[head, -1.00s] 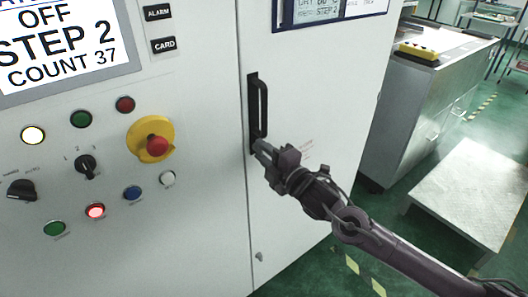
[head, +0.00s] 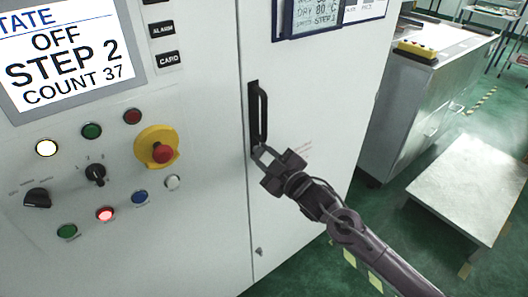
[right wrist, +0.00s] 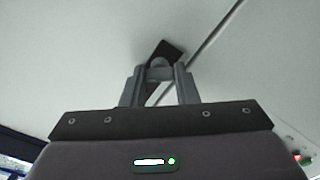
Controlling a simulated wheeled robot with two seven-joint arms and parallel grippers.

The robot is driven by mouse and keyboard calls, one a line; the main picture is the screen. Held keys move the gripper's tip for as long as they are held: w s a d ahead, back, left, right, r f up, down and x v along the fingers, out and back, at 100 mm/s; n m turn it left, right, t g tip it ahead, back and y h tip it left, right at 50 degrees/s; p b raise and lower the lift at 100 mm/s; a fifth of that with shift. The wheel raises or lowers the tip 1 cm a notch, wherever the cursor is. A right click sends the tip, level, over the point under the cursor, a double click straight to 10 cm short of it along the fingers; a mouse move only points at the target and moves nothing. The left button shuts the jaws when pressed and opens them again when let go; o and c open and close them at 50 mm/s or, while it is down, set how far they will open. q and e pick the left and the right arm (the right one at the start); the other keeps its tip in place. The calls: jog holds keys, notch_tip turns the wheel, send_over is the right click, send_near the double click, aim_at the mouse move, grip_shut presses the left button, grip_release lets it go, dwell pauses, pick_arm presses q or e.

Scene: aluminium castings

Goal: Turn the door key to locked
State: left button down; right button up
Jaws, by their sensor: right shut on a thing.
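The grey cabinet door (head: 312,100) is shut and has a black upright handle (head: 258,108) near its left edge. My right gripper (head: 262,153) is at the lower end of this handle. In the right wrist view its two fingers (right wrist: 160,73) are closed around a small light-grey piece (right wrist: 160,68), which looks like the key. A black plate (right wrist: 170,47) shows just behind it. The fingers hide most of the piece, so I cannot read which position it points to. My left gripper is not in view.
A control panel with buttons, a rotary switch (head: 96,174) and a red emergency stop (head: 162,153) is left of the door. A small metal fitting (head: 258,251) sits low on the door. A low pale platform (head: 470,185) and a grey machine (head: 420,95) stand to the right.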

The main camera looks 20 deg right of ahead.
jog(key=shift+m, duration=0.6)
jog(key=shift+f+p, duration=0.1)
jog(key=shift+p, duration=0.2)
jog(key=o, duration=0.7)
jog(key=b+v, duration=0.2)
jog(key=v, duration=0.5)
jog(key=shift+s+d, duration=0.15)
jog(key=shift+s, duration=0.2)
